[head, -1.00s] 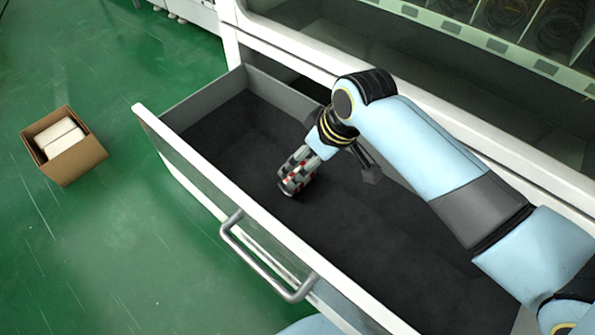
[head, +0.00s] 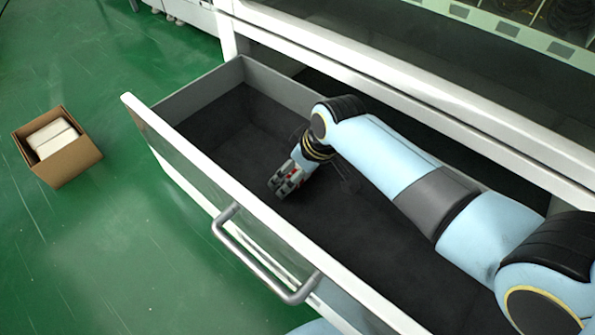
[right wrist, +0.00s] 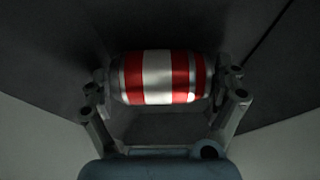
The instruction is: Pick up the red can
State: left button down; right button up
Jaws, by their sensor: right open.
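The red can, banded red and white with metal ends, lies on its side on the drawer floor. It shows whole in the right wrist view (right wrist: 158,77), between the two fingers of my right gripper (right wrist: 163,92). The fingers are open, one at each end of the can, and I cannot tell whether they touch it. In the head view my right gripper (head: 283,182) is low inside the open drawer, and its fingers hide most of the can, with only bits of red showing. My left gripper is not in view.
The open drawer (head: 225,125) has a dark floor, a white-edged front and a metal handle (head: 262,262). The cabinet edge (head: 400,85) runs behind my right arm. A cardboard box (head: 75,165) with white packages stands on the green floor at left. The drawer's left part is clear.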

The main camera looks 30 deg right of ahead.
jog(key=c, duration=1)
